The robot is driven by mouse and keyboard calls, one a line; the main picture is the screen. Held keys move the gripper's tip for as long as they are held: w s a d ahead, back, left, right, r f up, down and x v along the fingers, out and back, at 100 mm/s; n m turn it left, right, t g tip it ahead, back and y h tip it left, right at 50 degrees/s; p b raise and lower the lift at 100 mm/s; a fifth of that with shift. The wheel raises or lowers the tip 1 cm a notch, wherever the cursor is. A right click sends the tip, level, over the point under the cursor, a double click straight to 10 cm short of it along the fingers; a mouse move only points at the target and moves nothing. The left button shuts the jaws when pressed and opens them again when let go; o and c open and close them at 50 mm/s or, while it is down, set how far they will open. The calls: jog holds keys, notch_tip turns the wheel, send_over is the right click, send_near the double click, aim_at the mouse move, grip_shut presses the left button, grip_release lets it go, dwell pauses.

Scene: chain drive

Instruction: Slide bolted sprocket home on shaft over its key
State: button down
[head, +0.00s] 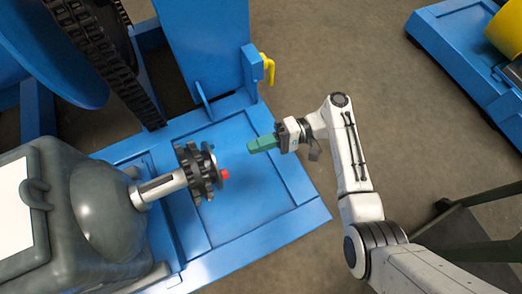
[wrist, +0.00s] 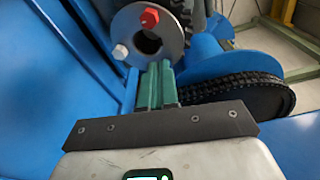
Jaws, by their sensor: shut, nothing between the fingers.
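The dark toothed sprocket (head: 199,170) sits on the outer end of the silver shaft (head: 163,186), with a length of bare shaft between it and the grey motor housing. A dark slot or key line runs along the shaft. A red bolt head (head: 225,174) stands out from the sprocket's outer face. In the wrist view the round grey hub face (wrist: 170,45) shows the red bolt, a pale bolt head (wrist: 120,52) and a dark centre bore. My gripper (head: 250,146) is shut and empty, its green fingers pointing at the sprocket from the right, apart from it in the head view.
The grey motor (head: 100,215) stands at the left on the blue base frame (head: 270,210). A blue upright (head: 205,50) with a yellow lever (head: 267,68) rises behind. A dark chain (head: 120,75) hangs at upper left. Open space lies between gripper and sprocket.

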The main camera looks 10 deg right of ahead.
jog(key=s+a+m+t+b, duration=0.2)
jog(key=a+t, duration=0.1)
jog(key=a, duration=0.3)
jog(key=shift+s+r+t, duration=0.15)
jog(key=shift+s+t, duration=0.15)
jog(key=shift+s, duration=0.05)
dwell(0.4)
jog(key=shift+a, duration=0.1)
jog(key=shift+s+a, duration=0.2)
jog(key=shift+a, duration=0.45)
jog(key=shift+s+a, duration=0.2)
jog(key=shift+a, duration=0.4)
dwell(0.4)
jog(key=d+p, duration=0.3)
jog(key=d, duration=1)
jog(key=shift+w+r+p, duration=0.25)
jog(key=shift+w+p, duration=0.1)
